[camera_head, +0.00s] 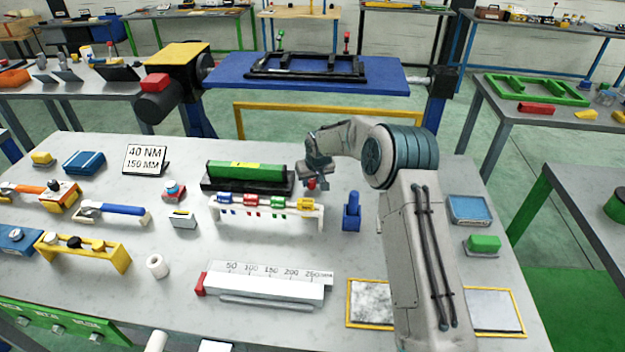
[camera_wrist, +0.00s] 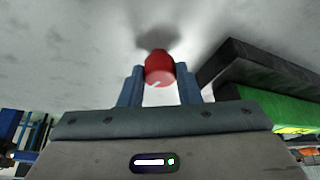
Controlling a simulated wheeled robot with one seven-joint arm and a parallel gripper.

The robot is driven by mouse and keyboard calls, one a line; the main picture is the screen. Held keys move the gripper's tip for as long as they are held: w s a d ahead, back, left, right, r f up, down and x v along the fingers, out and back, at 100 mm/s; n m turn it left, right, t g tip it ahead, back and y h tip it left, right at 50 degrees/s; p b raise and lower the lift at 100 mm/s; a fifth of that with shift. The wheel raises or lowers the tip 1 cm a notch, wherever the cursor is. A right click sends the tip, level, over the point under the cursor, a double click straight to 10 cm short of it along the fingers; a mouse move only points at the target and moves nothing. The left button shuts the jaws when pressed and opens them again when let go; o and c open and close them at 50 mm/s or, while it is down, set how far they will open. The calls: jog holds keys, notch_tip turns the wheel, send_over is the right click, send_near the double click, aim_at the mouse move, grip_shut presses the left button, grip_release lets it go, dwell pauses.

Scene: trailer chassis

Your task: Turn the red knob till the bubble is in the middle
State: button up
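The green level (camera_head: 245,172) lies on a black base on the grey table, with a yellow patch on its top. The bubble is too small to make out. The red knob (camera_head: 311,184) is just off the right end of the base. My gripper (camera_head: 318,174) reaches down over the knob from the right. In the wrist view the red knob (camera_wrist: 159,69) sits between the two blue fingers of my gripper (camera_wrist: 160,72), which appear to touch it on both sides. A pale mark shows on the knob's face. The level's green side (camera_wrist: 265,105) shows at the right.
A rack with coloured clips (camera_head: 265,205) stands in front of the level. A blue holder (camera_head: 352,212) stands right of the rack, close to my arm. A sign (camera_head: 146,158) reading 40 NM, 150 MM stands to the left. A ruler block (camera_head: 265,285) lies nearer the front.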

jog(key=shift+c, duration=1.3)
jog(key=n+b, duration=0.1)
jog(key=n, duration=0.1)
jog(key=n+g+y+b, duration=0.1)
jog(key=n, duration=0.1)
jog(key=shift+w+d+f+n+y+b, duration=0.1)
jog(key=shift+d+f+n+y+b, duration=0.05)
jog(key=shift+n+y+b, duration=0.2)
jog(key=n+g+b, duration=0.1)
jog(key=n, duration=0.2)
jog(key=shift+n+y, duration=0.25)
jog(key=shift+y, duration=0.1)
jog(key=shift+w+n+g, duration=0.1)
jog(key=shift+n+g, duration=0.6)
jog(key=shift+n, duration=1)
jog(key=o, duration=1)
